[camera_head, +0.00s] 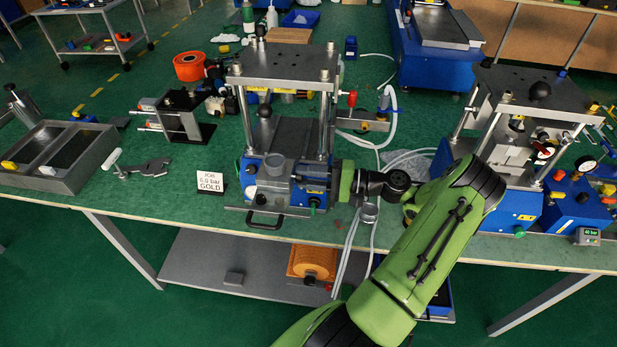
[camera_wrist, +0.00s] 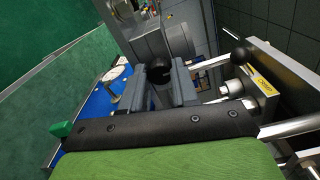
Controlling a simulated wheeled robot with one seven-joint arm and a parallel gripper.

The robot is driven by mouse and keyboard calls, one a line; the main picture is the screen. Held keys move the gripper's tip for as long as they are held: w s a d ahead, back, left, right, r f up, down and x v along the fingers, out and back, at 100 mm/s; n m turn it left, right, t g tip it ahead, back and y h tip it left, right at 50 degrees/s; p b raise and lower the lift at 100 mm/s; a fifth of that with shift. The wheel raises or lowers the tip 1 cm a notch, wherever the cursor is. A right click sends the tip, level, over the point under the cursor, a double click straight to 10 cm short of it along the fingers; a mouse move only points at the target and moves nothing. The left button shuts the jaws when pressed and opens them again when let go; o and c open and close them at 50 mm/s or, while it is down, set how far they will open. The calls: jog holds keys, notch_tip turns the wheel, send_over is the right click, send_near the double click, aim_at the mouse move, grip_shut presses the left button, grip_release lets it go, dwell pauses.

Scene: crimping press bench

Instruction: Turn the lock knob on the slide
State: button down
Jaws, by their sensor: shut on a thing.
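The press (camera_head: 285,130) stands in the middle of the bench, with a grey slide block (camera_head: 270,185) low at its front. A small round black lock knob (camera_wrist: 160,72) on the slide shows in the wrist view. The two grey fingers of my gripper (camera_wrist: 158,88) sit on either side of the knob and are shut on it. In the head view my gripper (camera_head: 312,186) reaches in from the right to the slide's right side. There the fingers and knob are small and partly hidden, so the knob's angle cannot be told.
A black handle (camera_head: 265,220) sticks out at the slide's front. A small sign (camera_head: 210,182) stands left of the press. A grey cup (camera_head: 369,212) and loose pale hoses (camera_head: 405,160) lie to the right. Another press (camera_head: 525,130) stands further right. The bench front at left is partly clear.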

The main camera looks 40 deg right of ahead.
dwell(0.4)
jog(key=c, duration=0.8)
grip_release()
jog(key=shift+c, duration=0.2)
jog(key=shift+s, duration=0.1)
jog(key=p+v, duration=0.1)
jog(key=v, duration=1.4)
jog(key=shift+s+d, duration=0.2)
jog(key=shift+s, duration=0.05)
